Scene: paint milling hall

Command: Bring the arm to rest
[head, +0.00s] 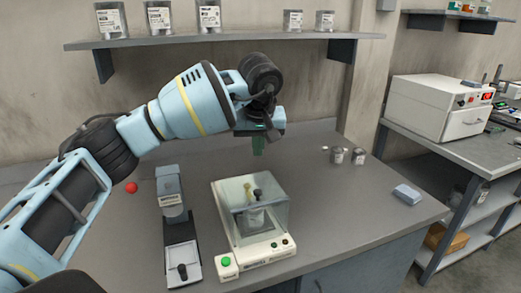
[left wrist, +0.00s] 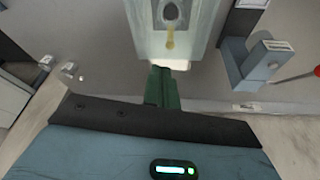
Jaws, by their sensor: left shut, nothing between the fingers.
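My left arm reaches in from the left in the head view, and its green-fingered left gripper (head: 258,145) hangs over the bench, above and behind the clear-covered machine (head: 232,228). The fingers point down, are shut and hold nothing. In the left wrist view the closed green fingers of the left gripper (left wrist: 165,72) show with the machine's white edge (left wrist: 168,35) beyond them. I cannot tell the exact gap between fingers and machine. My right gripper is in neither view.
A blue-grey stand device (head: 170,195) is left of the machine. Small metal cans (head: 337,155) and a blue-grey block (head: 407,194) are at right. A shelf (head: 220,39) with labelled tins runs above. The bench between machine and block is clear.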

